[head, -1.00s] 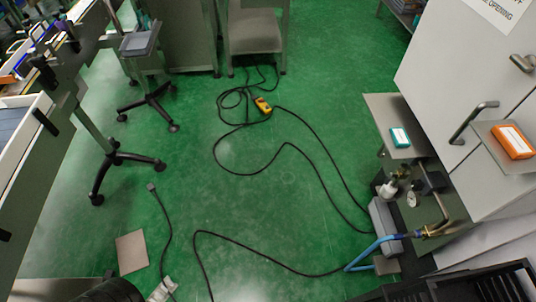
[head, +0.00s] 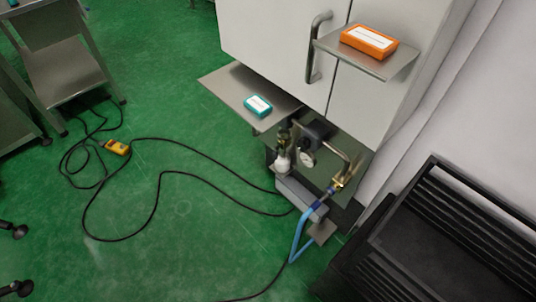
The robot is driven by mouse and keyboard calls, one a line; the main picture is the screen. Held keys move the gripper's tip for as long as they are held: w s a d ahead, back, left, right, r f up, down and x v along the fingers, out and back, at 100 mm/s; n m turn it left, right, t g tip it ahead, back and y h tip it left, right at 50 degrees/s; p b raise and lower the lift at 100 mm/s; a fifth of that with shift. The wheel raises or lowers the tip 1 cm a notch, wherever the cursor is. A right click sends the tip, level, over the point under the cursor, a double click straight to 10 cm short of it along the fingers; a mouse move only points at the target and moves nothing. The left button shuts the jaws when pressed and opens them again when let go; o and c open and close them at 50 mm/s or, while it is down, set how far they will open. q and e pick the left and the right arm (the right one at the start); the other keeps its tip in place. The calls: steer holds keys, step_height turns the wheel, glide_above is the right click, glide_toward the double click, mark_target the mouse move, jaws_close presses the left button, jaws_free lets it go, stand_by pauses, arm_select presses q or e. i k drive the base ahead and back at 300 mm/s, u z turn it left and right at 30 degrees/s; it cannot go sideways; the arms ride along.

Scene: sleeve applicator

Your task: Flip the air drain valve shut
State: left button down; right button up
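The air assembly is low on the side of the grey cabinet, under a small shelf. It has a round gauge (head: 307,159), a pale filter bowl (head: 282,163), a dark block (head: 318,131) and a bent metal pipe (head: 352,168). A brass fitting (head: 337,187) joins the pipe to a blue hose (head: 299,232). The drain valve may be at this fitting, but it is too small to tell its lever or whether it is open or shut. Neither of my grippers is in view.
A teal box (head: 258,105) lies on a metal shelf (head: 225,88); an orange box (head: 369,41) lies on a higher shelf. A black slatted rack (head: 440,245) stands at the right. A black cable and yellow device (head: 117,147) lie on the open green floor.

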mark_target(276, 147)
steer(key=u, duration=1.4)
steer(key=i, duration=1.75)
steer(key=z, duration=1.25)
